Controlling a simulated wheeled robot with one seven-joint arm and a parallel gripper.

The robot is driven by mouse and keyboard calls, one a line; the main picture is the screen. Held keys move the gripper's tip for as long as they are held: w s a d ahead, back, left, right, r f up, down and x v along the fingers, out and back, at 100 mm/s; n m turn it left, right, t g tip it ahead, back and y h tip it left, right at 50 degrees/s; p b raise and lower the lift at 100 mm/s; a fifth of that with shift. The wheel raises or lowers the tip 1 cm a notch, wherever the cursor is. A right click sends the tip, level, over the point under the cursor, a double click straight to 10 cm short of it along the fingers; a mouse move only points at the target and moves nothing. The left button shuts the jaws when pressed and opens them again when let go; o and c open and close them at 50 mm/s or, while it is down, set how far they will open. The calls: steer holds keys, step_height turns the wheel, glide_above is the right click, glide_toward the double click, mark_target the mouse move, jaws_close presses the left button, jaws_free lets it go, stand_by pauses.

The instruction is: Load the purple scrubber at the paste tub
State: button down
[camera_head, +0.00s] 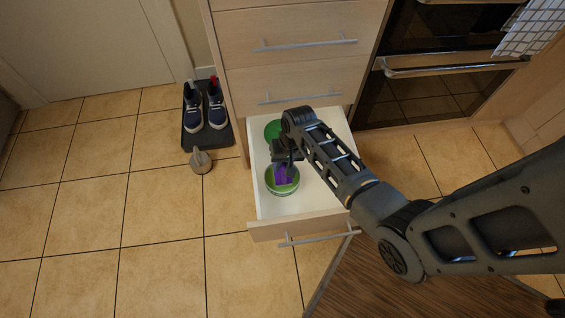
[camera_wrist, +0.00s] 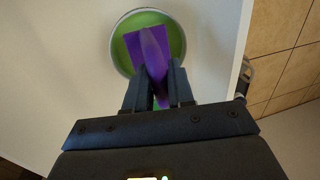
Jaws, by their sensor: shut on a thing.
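The purple scrubber (camera_head: 283,174) is in my gripper (camera_head: 287,161), over a round tub with a white rim and green inside (camera_head: 282,190). The tub stands in an open white drawer. In the wrist view my gripper (camera_wrist: 158,88) is shut on the scrubber (camera_wrist: 150,45), and the scrubber's broad end overlaps the tub's green inside (camera_wrist: 126,58). I cannot tell whether the scrubber touches the green. My gripper hides part of a second green thing (camera_head: 272,129) farther back in the drawer.
The open drawer (camera_head: 263,230) juts from a wooden cabinet (camera_head: 295,60). An oven (camera_head: 440,70) stands right of it. Shoes on a dark tray (camera_head: 222,139) and a grey-brown object (camera_head: 201,162) lie left on the tiles. Floor at the lower left is clear.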

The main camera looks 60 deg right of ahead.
steer(key=shift+r+p, duration=2.55)
steer(key=shift+r, duration=0.05)
steer(key=shift+w, duration=0.1)
